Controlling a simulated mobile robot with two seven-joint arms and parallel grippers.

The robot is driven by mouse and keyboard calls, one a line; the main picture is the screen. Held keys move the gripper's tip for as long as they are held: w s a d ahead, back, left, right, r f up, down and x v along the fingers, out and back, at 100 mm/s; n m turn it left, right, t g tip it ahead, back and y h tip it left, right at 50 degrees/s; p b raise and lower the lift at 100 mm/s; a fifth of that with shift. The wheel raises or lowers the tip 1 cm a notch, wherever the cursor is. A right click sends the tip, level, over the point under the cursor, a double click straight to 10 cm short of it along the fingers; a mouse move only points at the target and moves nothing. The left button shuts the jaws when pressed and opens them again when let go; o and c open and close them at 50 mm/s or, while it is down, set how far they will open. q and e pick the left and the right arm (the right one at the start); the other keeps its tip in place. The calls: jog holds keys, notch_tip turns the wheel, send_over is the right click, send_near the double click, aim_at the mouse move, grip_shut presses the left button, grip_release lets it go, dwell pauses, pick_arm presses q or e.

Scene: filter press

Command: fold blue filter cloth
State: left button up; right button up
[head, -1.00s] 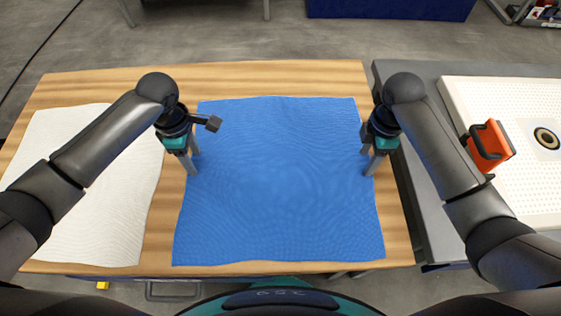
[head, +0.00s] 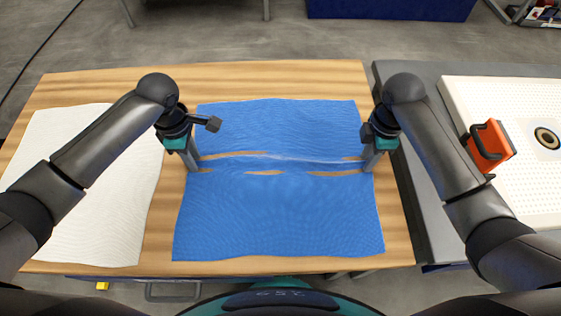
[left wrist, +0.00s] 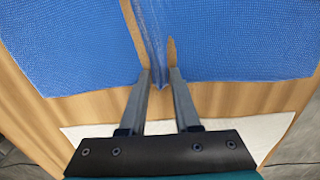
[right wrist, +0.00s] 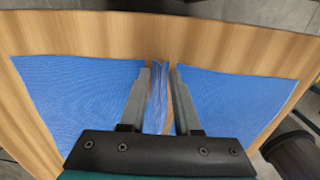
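The blue filter cloth (head: 280,220) lies on the wooden table, its back and front parts flat. A narrow raised ridge crosses its middle from left to right, with bare wood showing in gaps along it. My left gripper (head: 194,168) is at the left end of the ridge, with the gathered cloth between its fingers (left wrist: 160,78). My right gripper (head: 371,165) is at the right end, with a bunched fold between its fingers (right wrist: 160,72). Both are closed in on the cloth at table height.
A white cloth (head: 80,230) lies on the left of the wooden table (head: 280,78). To the right, a grey bench (head: 425,225) carries a white perforated plate (head: 480,95) with an orange handle block (head: 489,147). Bare wood runs behind the blue cloth.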

pick_arm(q)
jog(key=shift+f, duration=0.1)
jog(key=c, duration=0.4)
pick_arm(e)
jog(key=shift+s+f, duration=0.1)
jog(key=c, duration=0.4)
pick_arm(q)
jog(key=shift+s, duration=0.1)
grip_shut()
pick_arm(e)
grip_shut()
